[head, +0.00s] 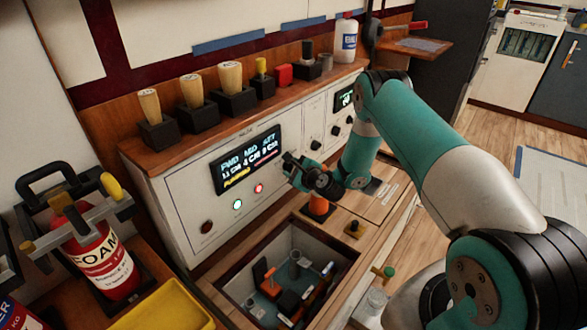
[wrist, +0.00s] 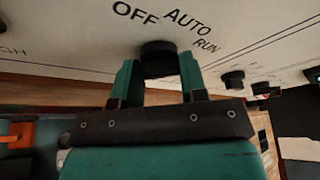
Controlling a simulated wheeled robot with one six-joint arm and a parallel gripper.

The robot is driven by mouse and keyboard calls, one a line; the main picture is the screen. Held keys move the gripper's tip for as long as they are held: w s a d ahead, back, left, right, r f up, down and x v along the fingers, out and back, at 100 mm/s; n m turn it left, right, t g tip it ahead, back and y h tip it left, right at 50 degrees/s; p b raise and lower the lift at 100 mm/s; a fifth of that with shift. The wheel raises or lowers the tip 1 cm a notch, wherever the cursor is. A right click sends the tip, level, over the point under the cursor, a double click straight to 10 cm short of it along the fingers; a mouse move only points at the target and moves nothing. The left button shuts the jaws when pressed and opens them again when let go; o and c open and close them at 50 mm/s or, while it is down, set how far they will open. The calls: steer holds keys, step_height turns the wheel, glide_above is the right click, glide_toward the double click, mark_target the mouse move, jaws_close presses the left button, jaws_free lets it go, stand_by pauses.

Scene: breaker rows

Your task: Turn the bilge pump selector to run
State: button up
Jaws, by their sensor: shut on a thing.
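The selector is a round black knob (wrist: 158,56) on the pale panel, under the printed words OFF, AUTO and RUN in the wrist view. My gripper (wrist: 158,72) has its two teal fingers on either side of the knob and is shut on it. No pointer mark shows on the knob, so I cannot tell its setting. In the head view my gripper (head: 291,166) is at the panel front (head: 176,222), right of the lit display (head: 247,160). The gripped knob is hidden there behind the gripper.
More black knobs (head: 315,145) sit right of my gripper. A green light (head: 237,204) and a red light (head: 258,188) glow to its left. An orange object (head: 319,206) stands just below my gripper. An open recess (head: 240,252) lies in the counter in front.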

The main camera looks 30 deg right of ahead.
steer(key=o, duration=0.9)
steer(key=shift+s, duration=0.1)
steer(key=b+v, duration=1.5)
steer(key=v, duration=0.2)
